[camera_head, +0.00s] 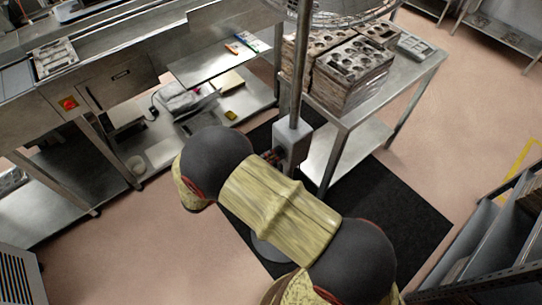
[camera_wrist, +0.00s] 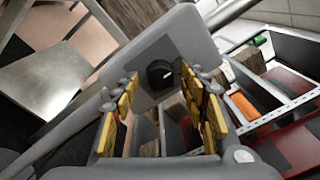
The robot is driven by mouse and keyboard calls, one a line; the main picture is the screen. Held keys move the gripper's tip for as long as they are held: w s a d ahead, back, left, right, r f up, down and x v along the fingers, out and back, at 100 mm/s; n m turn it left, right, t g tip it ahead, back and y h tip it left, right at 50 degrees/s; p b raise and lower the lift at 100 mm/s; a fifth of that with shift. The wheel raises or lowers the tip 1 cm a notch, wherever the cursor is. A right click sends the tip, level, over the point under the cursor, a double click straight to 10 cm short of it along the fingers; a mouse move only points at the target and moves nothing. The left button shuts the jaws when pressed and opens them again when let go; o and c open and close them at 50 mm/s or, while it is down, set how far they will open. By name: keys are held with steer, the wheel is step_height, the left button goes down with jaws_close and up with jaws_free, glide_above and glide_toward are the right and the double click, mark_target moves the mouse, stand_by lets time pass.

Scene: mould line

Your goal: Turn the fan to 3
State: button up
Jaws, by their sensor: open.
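The fan shows in the head view as a pole (camera_head: 300,70) with a wire cage (camera_head: 345,12) at the top edge and a grey control box (camera_head: 293,143) on the pole. In the wrist view, the box's grey face (camera_wrist: 190,42) carries a round black knob (camera_wrist: 159,74) with a small white mark towards its right side. No numbers are legible. My gripper (camera_wrist: 162,95) is open, its yellow-padded fingers apart on the left and right, with the knob showing between and slightly beyond the tips. Contact cannot be told. In the head view, my gripper (camera_head: 272,156) is close to the box, mostly hidden by my arm.
A metal table (camera_head: 345,118) with stacked moulds (camera_head: 350,75) stands right beside the pole. A dark mat (camera_head: 405,215) lies below. A steel bench (camera_head: 115,80) runs along the left, and a shelf rack (camera_head: 480,240) stands at lower right. Open floor lies between.

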steer(key=shift+c, duration=1.4)
steer(key=c, duration=0.8)
jaws_close()
steer(key=shift+m, duration=0.3)
steer(key=shift+s+d+m+t+y+b, duration=0.2)
steer(key=shift+m+b, duration=1)
steer(key=shift+m, duration=2.9)
steer(key=shift+w+a+m+t+y+b, duration=0.3)
steer(key=shift+m+b, duration=0.9)
steer(key=shift+m, duration=2.9)
steer(key=shift+s+d+m+t+y+b, duration=0.4)
steer(key=shift+m+b, duration=0.8)
steer(key=shift+m, duration=2.9)
steer(key=shift+w+a, duration=0.2)
